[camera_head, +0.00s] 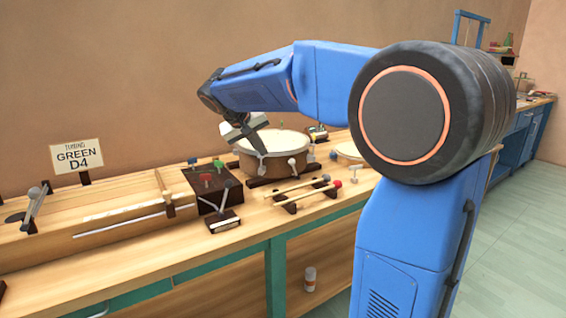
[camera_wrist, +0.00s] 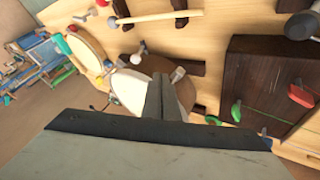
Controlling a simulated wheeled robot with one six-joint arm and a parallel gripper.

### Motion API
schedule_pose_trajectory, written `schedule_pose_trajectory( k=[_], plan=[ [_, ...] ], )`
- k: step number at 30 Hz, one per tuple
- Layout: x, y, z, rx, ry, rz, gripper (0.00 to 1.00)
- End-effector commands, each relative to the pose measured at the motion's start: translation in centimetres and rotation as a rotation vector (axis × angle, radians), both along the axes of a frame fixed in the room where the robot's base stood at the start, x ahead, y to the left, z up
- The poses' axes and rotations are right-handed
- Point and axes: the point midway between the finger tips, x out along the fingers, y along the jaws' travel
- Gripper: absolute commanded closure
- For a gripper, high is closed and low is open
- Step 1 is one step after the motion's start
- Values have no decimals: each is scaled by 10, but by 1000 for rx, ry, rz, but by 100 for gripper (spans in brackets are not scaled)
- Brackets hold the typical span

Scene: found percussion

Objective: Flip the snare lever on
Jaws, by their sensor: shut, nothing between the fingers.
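The snare drum (camera_head: 275,141), with a pale head and brown shell, stands on a dark cradle on the workbench. In the wrist view the drum (camera_wrist: 128,88) is partly hidden behind my fingers. Small grey fittings sit around its shell, one at the front (camera_head: 291,162) and one in the wrist view (camera_wrist: 177,74). I cannot tell which of them is the snare lever or how it is set. My gripper (camera_head: 262,152) is shut and empty, pointing down at the drum's front left side. Its fingertips also show in the wrist view (camera_wrist: 160,78). I cannot tell whether they touch the drum.
A dark box (camera_head: 211,187) with coloured knobs stands left of the drum. Mallets (camera_head: 299,187) lie on a dark rack in front. A round pale drum (camera_head: 349,151) is to the right. A sign (camera_head: 77,156) stands at the back left. The bench's front edge has some bare wood.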

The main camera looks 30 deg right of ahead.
Motion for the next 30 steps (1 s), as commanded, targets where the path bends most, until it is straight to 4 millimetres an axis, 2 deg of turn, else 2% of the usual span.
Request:
schedule_pose_trajectory(
  k=[7, 11, 26, 30],
  plan=[
    [1, -2, -3, 0, 1, 0, 100],
    [4, -9, -12, 0, 2, -1, 100],
    [31, -57, -79, 1, 2, -2, 100],
    [28, -76, -74, 2, -1, -4, 100]
  ],
)
